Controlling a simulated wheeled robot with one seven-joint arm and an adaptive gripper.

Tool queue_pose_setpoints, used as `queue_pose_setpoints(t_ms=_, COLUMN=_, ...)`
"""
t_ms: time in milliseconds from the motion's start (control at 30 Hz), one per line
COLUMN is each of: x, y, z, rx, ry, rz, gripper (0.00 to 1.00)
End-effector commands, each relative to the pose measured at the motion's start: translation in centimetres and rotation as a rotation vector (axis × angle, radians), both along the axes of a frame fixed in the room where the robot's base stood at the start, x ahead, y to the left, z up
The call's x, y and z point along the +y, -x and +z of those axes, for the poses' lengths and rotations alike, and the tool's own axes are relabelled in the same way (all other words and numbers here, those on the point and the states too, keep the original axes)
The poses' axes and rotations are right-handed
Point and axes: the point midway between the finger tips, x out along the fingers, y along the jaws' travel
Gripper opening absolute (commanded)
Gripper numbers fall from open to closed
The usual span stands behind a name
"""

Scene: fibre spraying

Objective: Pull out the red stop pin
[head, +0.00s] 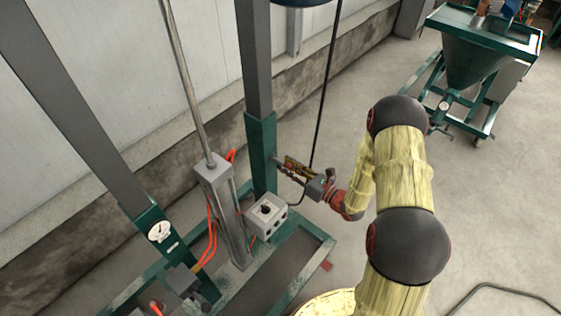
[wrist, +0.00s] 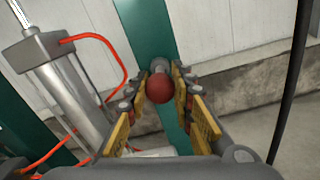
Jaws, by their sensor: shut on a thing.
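The red stop pin shows in the wrist view as a round red ball knob (wrist: 160,88) at the green post (wrist: 146,28). My gripper (wrist: 158,96) has its yellow-padded fingers on both sides of the knob and is shut on it. A grey round part shows just behind the knob at the post. In the head view my gripper (head: 283,163) reaches from the right to the green post (head: 261,150). The pin is hidden there by the fingers or too small to make out.
A grey cylinder (head: 215,180) with orange hoses stands left of the post. A grey control box (head: 266,217) sits below my gripper. A black cable (head: 322,110) hangs close to my wrist. A green hopper cart (head: 475,65) stands at the back right, with clear floor before it.

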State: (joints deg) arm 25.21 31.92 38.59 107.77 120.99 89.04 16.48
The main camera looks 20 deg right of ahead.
Motion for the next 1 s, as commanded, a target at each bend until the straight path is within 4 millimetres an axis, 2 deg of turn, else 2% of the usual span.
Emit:
queue_pose_setpoints(t_ms=133, x=-0.7, y=0.95, z=0.06, rx=0.0, ry=-0.001, rz=-0.003, gripper=0.0)
queue_pose_setpoints(t_ms=400, x=-0.71, y=1.05, z=-0.03, rx=0.002, ry=-0.001, rz=-0.003, gripper=0.0)
queue_pose_setpoints(t_ms=433, x=-0.71, y=1.06, z=-0.04, rx=0.002, ry=-0.001, rz=-0.003, gripper=0.25)
queue_pose_setpoints(t_ms=733, x=-0.66, y=0.99, z=0.03, rx=0.0, ry=-0.001, rz=-0.001, gripper=0.42)
queue_pose_setpoints(t_ms=1000, x=-0.65, y=0.97, z=0.05, rx=-0.001, ry=0.0, rz=-0.001, gripper=0.43)
